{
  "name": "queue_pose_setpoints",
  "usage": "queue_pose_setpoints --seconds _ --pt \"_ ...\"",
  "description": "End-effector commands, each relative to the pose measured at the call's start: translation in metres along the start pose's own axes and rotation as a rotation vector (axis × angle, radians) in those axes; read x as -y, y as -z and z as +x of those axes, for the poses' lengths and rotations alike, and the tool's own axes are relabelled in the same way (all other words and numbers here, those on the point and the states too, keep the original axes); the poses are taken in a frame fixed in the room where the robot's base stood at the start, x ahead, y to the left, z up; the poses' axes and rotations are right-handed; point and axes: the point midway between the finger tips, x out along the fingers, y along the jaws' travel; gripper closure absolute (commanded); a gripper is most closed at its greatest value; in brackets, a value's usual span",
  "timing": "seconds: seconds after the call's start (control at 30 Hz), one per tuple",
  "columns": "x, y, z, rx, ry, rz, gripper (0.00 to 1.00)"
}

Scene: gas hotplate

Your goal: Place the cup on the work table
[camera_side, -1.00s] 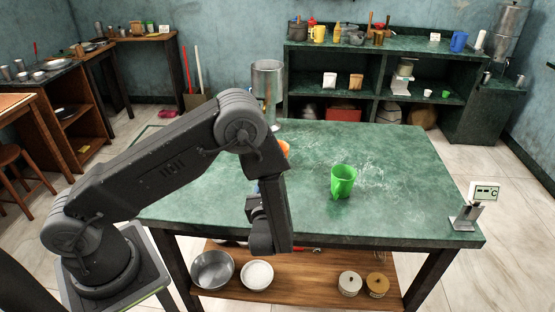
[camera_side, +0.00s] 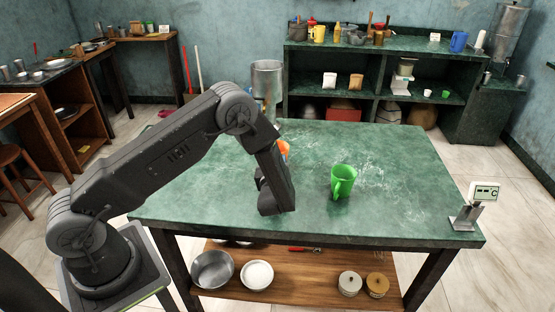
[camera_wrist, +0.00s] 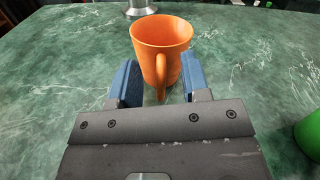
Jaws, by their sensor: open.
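An orange cup (camera_wrist: 158,45) stands upright on the green work table (camera_wrist: 60,75), its handle facing me. In the side view the cup (camera_side: 283,148) is mostly hidden behind my arm. My gripper (camera_wrist: 160,80) is open, its blue fingers on either side of the line to the cup's handle. Nothing is shut between them, and I cannot tell whether the handle is within their reach. A green cup (camera_side: 343,180) stands upright on the table to the right of my arm; its edge shows at the right of the wrist view (camera_wrist: 310,136).
A metal container (camera_side: 267,78) stands at the table's back left. A small display on a stand (camera_side: 484,193) is at the front right corner. The table's right half is largely clear. Bowls (camera_side: 212,269) and jars sit on the lower shelf.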

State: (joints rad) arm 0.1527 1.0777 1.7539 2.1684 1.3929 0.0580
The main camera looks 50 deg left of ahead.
Motion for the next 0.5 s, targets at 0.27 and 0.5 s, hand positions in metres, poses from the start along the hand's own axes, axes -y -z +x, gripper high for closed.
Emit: queue_pose_setpoints --seconds 0.27,0.5 --pt "-0.0001 0.0000 0.0132 -0.001 0.001 0.002 0.57" --pt "-0.0002 0.0000 0.0128 -0.001 0.000 0.001 0.71"
